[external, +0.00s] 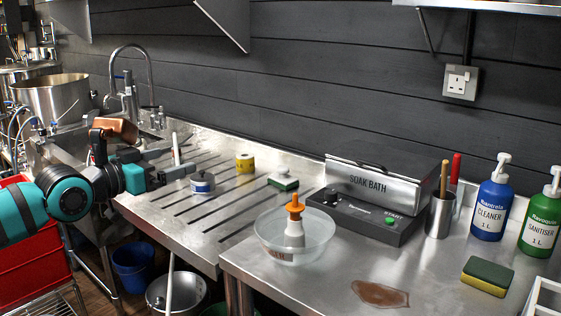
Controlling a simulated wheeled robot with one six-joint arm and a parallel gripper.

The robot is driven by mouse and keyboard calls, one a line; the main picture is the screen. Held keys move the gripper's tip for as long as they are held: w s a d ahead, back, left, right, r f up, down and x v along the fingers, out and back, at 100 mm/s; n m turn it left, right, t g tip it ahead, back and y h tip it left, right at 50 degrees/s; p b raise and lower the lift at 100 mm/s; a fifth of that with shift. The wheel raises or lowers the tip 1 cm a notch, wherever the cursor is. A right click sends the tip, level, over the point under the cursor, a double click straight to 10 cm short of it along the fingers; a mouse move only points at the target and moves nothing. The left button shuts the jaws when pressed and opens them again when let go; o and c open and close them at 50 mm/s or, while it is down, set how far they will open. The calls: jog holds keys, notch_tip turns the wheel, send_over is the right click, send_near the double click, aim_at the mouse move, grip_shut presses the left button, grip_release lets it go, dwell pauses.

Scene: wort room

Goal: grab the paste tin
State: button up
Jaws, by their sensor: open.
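Two small round containers stand on the ribbed steel drainboard: a low white and blue tin (203,183) and a yellow one with a pale top (245,162). Their labels are too small to read, so I cannot tell for sure which is the paste tin. My gripper (183,164) reaches in from the left over the drainboard. It is open, with nothing seen between its fingers. The white and blue tin is just right of and below its fingertips in the picture; the yellow one is farther right and back. I cannot tell the exact gap.
A green and white scrubbing block (284,182) lies right of the tins. A clear bowl (292,238) holding an orange-topped white bottle, the soak bath (375,190) and a steel cup (440,215) stand farther right. The tap (131,85) rises behind my arm. A brown puddle (380,294) lies in front.

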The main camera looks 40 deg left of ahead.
jog(key=shift+c, duration=0.2)
dwell(0.6)
jog(key=n+g, duration=0.2)
jog(key=g, duration=1.5)
send_over(201, 175)
notch_tip(201, 175, down, 8)
notch_tip(201, 175, down, 17)
jog(key=shift+w+r, duration=0.1)
jog(key=shift+r, duration=0.1)
jog(key=c, duration=1.6)
